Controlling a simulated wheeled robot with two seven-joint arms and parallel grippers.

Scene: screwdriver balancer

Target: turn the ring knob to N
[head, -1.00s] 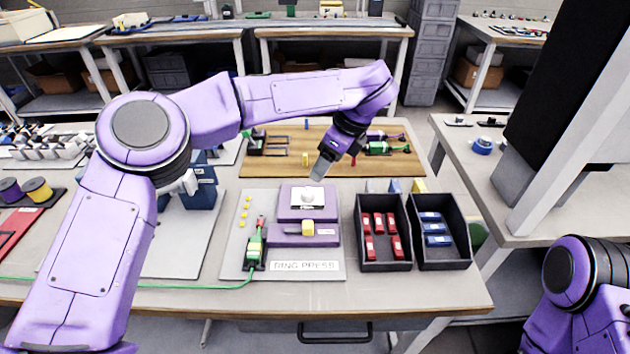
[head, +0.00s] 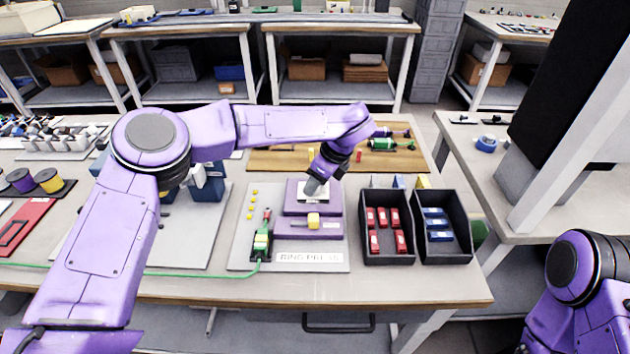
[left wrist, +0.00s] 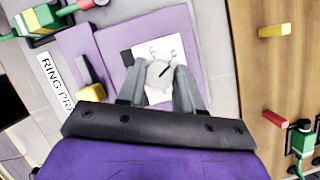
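The ring knob (left wrist: 158,74) is a pale round knob with a dark pointer line, on a white lettered plate (left wrist: 153,49) atop the purple press (left wrist: 113,44). Its letters are too small to read surely. My left gripper (left wrist: 159,72) has its two fingers spread, one on either side of the knob; I cannot tell whether they touch it. In the head view my left gripper (head: 314,188) is over the plate and hides the knob. My right gripper is out of view; only part of that arm shows at lower right.
A yellow block (head: 313,220) sits on the front of the press. A green tool (head: 262,242) with a cable stands left of it. Two black bins (head: 388,259) with red and blue parts stand to the right. A wooden board (head: 270,160) lies behind.

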